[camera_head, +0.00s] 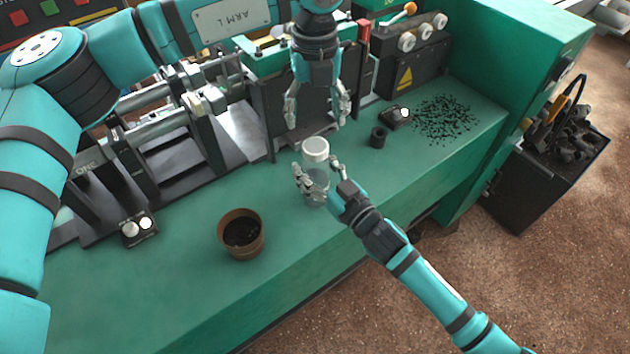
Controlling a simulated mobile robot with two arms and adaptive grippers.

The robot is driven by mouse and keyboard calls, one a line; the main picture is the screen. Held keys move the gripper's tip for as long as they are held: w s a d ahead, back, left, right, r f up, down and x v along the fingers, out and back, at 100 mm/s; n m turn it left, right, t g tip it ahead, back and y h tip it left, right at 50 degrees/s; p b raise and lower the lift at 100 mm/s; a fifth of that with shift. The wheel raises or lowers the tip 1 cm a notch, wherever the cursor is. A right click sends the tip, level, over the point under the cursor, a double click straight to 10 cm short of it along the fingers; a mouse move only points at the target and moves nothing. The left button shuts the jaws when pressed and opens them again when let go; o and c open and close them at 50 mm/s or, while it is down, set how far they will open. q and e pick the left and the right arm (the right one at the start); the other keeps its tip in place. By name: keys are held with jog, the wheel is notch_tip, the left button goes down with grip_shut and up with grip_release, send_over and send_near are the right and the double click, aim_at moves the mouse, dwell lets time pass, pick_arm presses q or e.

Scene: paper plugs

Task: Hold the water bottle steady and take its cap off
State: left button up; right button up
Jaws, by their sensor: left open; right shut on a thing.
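The water bottle (317,175) stands upright on the green bench, clear-bodied with a white cap (315,149) on top. My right gripper (318,186) comes in from the lower right and is shut around the bottle's body, below the cap. Its fingers hide part of the body. My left gripper (317,112) points down above the bottle, a little behind it in the picture. It is open and empty, with its two fingers wide apart and clear of the cap.
A brown pot with dark contents (241,234) stands at front left on the bench (180,290). A small black ring (378,137), a switch box (396,117) and scattered black bits (445,119) lie to the right. Machinery lines the back. A black bin (545,180) stands right.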

aim_at(315, 145)
grip_shut()
pick_arm(q)
jog(key=m, duration=0.5)
jog(key=shift+m, duration=0.4)
jog(key=m, duration=1.2)
jog(key=shift+m, duration=0.4)
jog(key=m, duration=0.8)
jog(key=shift+m, duration=0.4)
jog(key=m, duration=1.7)
jog(key=shift+f, duration=0.15)
jog(key=shift+m, duration=0.3)
notch_tip(315, 145, down, 8)
jog(key=shift+r, duration=0.15)
